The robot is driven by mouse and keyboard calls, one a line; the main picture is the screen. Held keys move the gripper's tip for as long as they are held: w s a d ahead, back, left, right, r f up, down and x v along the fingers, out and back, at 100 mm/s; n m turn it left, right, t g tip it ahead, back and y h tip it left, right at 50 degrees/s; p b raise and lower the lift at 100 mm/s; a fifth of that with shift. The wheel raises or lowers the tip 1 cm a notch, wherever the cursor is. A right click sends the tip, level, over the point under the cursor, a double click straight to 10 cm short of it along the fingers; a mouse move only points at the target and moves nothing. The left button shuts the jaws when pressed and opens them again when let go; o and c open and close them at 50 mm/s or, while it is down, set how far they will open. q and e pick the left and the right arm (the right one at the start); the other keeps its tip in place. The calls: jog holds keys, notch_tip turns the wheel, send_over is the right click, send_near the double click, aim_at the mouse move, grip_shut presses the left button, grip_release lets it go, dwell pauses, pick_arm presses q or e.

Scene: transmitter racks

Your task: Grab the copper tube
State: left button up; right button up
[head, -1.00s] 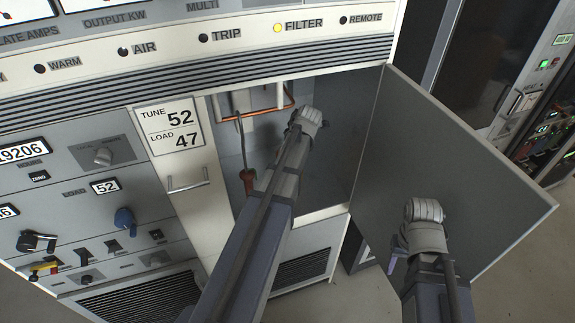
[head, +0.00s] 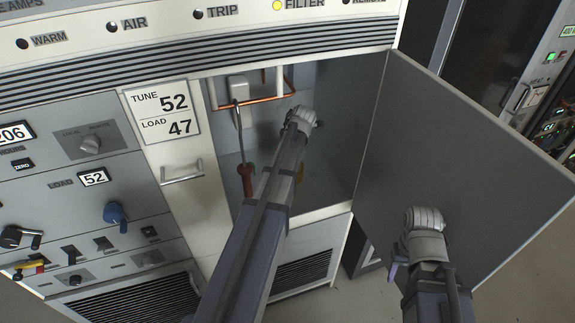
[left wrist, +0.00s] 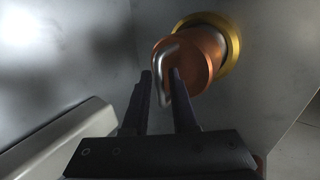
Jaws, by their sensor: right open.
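A copper tube (left wrist: 190,60) with a round copper end, a gold ring behind it and a bent silver handle (left wrist: 163,75) on its face shows in the left wrist view. My left gripper (left wrist: 161,76) is open, its two dark fingers apart, with the handle between them in the picture. I cannot tell whether they touch it. In the head view my left arm reaches into the open cabinet and hides the tube; its wrist (head: 301,120) is inside. My right gripper (head: 395,268) is open and empty in front of the cabinet door; its fingers are mostly hidden.
The open cabinet door (head: 450,160) stands to the right. A panel with knobs (head: 115,213) fills the left.

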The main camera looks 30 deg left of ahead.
pick_arm(q)
grip_shut()
jog(key=shift+r, duration=0.1)
dwell(1.2)
